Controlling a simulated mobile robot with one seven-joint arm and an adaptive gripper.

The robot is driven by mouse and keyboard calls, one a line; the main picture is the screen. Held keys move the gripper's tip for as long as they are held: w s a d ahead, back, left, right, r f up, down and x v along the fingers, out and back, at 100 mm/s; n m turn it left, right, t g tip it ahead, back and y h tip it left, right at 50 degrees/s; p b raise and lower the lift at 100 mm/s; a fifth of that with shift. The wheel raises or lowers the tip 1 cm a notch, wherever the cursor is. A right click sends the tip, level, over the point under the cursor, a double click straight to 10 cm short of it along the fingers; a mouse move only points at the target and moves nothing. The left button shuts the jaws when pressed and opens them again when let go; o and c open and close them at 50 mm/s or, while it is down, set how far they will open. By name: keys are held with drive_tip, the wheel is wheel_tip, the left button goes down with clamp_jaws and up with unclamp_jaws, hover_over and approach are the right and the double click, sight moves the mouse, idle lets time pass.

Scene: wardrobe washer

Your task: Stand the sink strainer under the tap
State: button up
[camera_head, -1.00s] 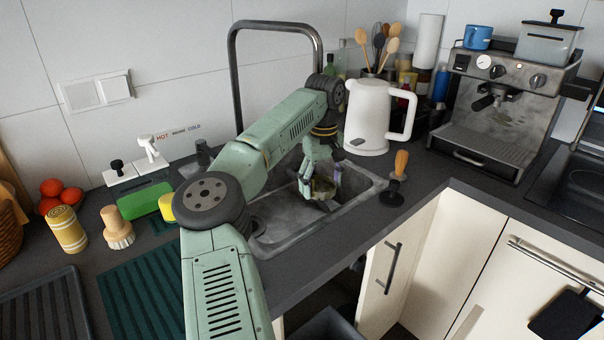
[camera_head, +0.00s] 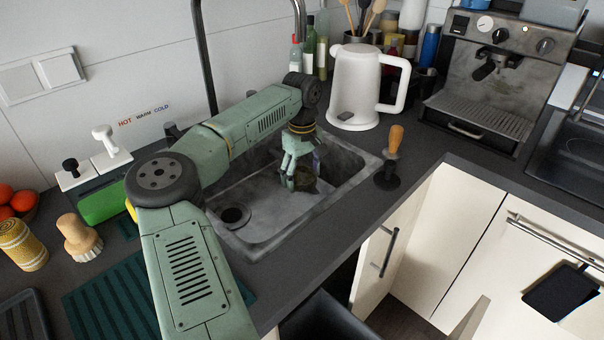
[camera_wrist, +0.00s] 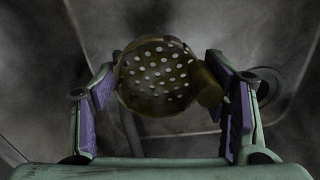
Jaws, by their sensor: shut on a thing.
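The sink strainer (camera_head: 305,180) is a dark olive-brass cup with a perforated round face. It shows clearly in the wrist view (camera_wrist: 155,75), with a short stub on its right side. My gripper (camera_head: 294,172) is shut on it, with purple-padded fingers at either side in the wrist view (camera_wrist: 168,95). The strainer is inside the right part of the grey sink basin (camera_head: 270,215). I cannot tell whether it touches the basin floor. The tap (camera_head: 204,65) is a tall dark arch behind the sink; its top is cut off and its spout end (camera_head: 300,22) hangs at the back.
The drain (camera_head: 235,215) lies left of my gripper in the basin. A white kettle (camera_head: 354,88) stands behind the sink, and a wooden-handled plunger-like tool (camera_head: 392,155) stands at its right rim. Bottles (camera_head: 309,48) stand behind. A green sponge (camera_head: 101,205) is at left.

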sight(302, 205)
drive_tip(key=shift+f+b, duration=1.9)
drive_tip(key=shift+f, duration=2.05)
drive_tip(key=shift+f, duration=0.25)
drive_tip(key=o, duration=1.2)
drive_tip(key=shift+o, duration=0.2)
drive_tip(key=shift+o, duration=1.1)
drive_tip(key=shift+r, duration=0.1)
drive_tip(key=shift+r+p, duration=1.7)
drive_tip(key=shift+r, duration=3.2)
